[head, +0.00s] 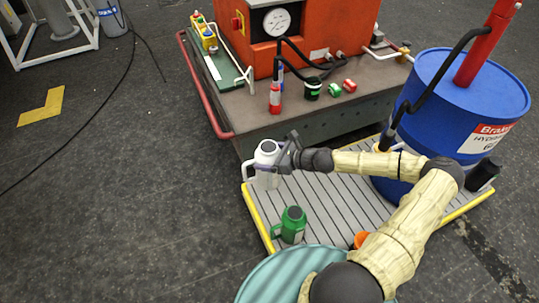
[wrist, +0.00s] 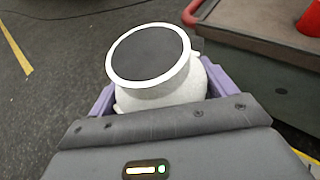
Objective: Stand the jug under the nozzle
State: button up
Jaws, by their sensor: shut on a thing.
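A white jug (head: 266,178) with a dark round top is in my gripper (head: 279,158), over the left end of the slatted pallet (head: 335,205). It looks upright; I cannot tell whether its base touches the slats. In the wrist view the white jug (wrist: 160,85) sits between the purple fingers of my gripper (wrist: 158,98). A black hose (head: 436,80) curves down from the red pump (head: 487,45) on the blue drum (head: 465,105). Its lower end, perhaps the nozzle, is near my forearm, right of the jug, and is not clear.
A green jug (head: 292,226) stands on the pallet's front left. An orange thing (head: 361,240) is partly hidden by my arm. A black cylinder (head: 484,173) is at the right. Behind is a bench (head: 240,118) with an orange machine (head: 335,25). Bare slats lie between the jugs and drum.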

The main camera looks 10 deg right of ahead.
notch_tip(320, 180, up, 56)
jog(key=s+d+m+t+h+p, duration=0.1)
jog(key=m+h+p, duration=0.4)
jog(key=p, duration=2.3)
jog(key=s+d+m+t+h+p, duration=0.1)
jog(key=m+t+h+p, duration=0.3)
jog(key=p, duration=2.4)
jog(key=shift+s+r+m+h, duration=0.15)
jog(key=shift+s+m+h, duration=0.2)
jog(key=shift+m+h, duration=0.5)
jog(key=shift+a, duration=0.1)
